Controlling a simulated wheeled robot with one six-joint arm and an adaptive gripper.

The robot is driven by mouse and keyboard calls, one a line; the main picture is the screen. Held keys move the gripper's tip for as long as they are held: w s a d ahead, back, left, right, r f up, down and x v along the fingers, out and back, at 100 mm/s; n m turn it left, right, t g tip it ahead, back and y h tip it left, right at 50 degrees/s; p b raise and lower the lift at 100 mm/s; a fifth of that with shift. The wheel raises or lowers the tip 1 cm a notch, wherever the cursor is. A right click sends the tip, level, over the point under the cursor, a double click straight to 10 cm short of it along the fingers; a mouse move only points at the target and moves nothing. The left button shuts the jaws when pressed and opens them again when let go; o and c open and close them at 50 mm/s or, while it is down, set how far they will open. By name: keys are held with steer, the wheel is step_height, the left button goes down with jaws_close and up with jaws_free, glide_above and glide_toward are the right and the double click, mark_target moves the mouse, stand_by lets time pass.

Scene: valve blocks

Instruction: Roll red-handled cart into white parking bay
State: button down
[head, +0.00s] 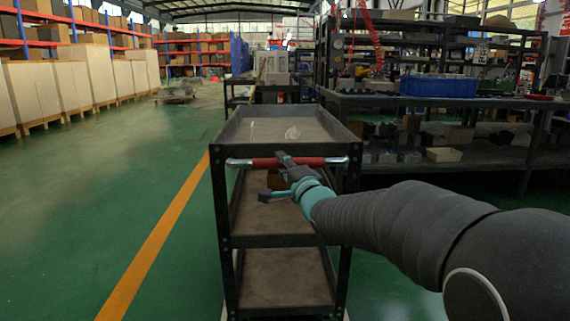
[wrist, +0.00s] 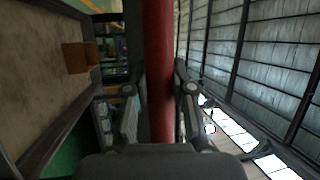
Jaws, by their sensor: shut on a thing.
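The dark three-shelf cart (head: 285,240) stands upright in the middle of the head view. Its red handle (head: 312,161) is a horizontal bar with metal ends across the near side of the top tray. My gripper (head: 284,160) is at the middle of this bar, shut on it. In the wrist view the red bar (wrist: 159,45) runs between the two fingers of my gripper (wrist: 158,85). Thin pale lines (head: 224,300) show on the floor beside the cart's base; the cart hides most of them, so I cannot tell the white bay's full outline.
An orange floor line (head: 160,232) runs along the cart's left, with open green floor beyond. A dark workbench (head: 440,102) with a blue bin (head: 438,87) stands to the right. Another dark cart or table (head: 238,85) is behind the cart. A brown box (wrist: 79,57) shows in the wrist view.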

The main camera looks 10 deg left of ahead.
steer(key=c, duration=1)
jaws_free()
steer(key=shift+a, duration=0.1)
steer(key=shift+o, duration=0.2)
steer(key=v, duration=1.2)
